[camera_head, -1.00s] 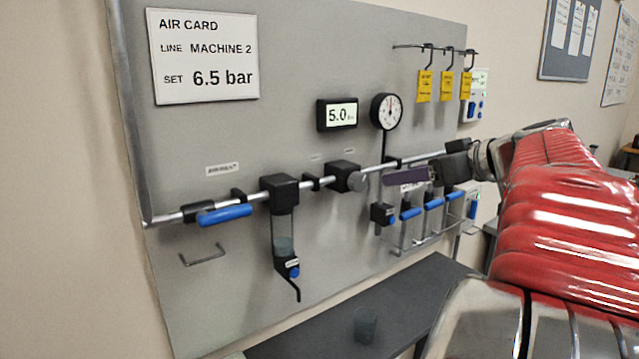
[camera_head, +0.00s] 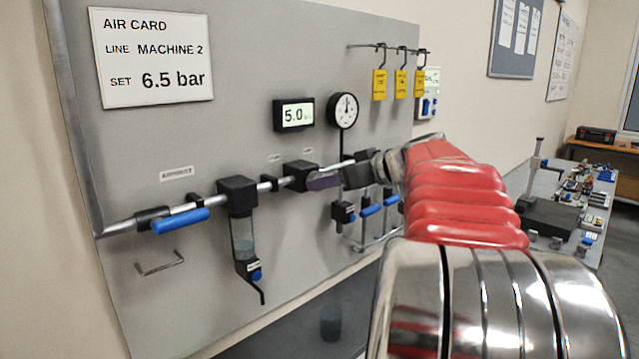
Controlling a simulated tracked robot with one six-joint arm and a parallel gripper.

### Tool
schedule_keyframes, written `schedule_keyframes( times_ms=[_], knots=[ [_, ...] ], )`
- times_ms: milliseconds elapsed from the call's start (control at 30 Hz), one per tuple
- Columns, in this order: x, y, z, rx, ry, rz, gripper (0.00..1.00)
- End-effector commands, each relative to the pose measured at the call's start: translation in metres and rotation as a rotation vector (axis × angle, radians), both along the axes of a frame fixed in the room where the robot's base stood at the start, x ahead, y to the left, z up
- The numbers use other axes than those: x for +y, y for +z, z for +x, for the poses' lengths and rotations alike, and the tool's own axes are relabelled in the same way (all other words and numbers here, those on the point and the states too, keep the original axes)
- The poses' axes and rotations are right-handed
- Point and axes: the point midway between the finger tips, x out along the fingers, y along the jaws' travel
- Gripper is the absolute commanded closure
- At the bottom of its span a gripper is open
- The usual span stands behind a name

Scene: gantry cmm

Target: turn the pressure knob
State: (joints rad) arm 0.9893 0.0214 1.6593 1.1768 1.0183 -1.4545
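The black regulator block (camera_head: 299,174) sits on the pipe along the grey panel. Its grey round pressure knob is hidden behind my gripper's purple-grey finger. My gripper (camera_head: 322,181) reaches in from the right, with its fingertip end at the regulator's right side. I cannot tell whether it touches the knob or how far its fingers are apart. The digital display (camera_head: 294,115) above reads 5.0. The round dial gauge (camera_head: 343,110) stands to its right. The air card (camera_head: 152,58) at the upper left says LINE MACHINE 2, SET 6.5 bar.
A blue-handled valve (camera_head: 180,221) and a filter bowl (camera_head: 242,238) are on the pipe left of the regulator. Yellow tags (camera_head: 401,84) hang at the upper right. A dark shelf (camera_head: 285,325) with a cup (camera_head: 331,322) is below.

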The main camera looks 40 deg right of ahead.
Motion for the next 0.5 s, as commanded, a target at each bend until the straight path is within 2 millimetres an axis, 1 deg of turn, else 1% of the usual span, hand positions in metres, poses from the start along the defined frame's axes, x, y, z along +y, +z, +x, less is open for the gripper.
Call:
schedule_keyframes(
  times_ms=[33,100,200,300,500],
  knots=[
    [0.001,-0.004,0.007,0.001,0.003,0.001,0.44],
    [0.001,-0.007,0.015,0.001,0.002,0.001,0.44],
    [0.001,-0.010,0.023,0.000,0.001,0.000,0.44],
    [0.001,-0.011,0.027,0.000,0.000,0.000,0.44],
    [0.001,-0.012,0.028,0.000,0.000,-0.001,0.44]
  ],
)
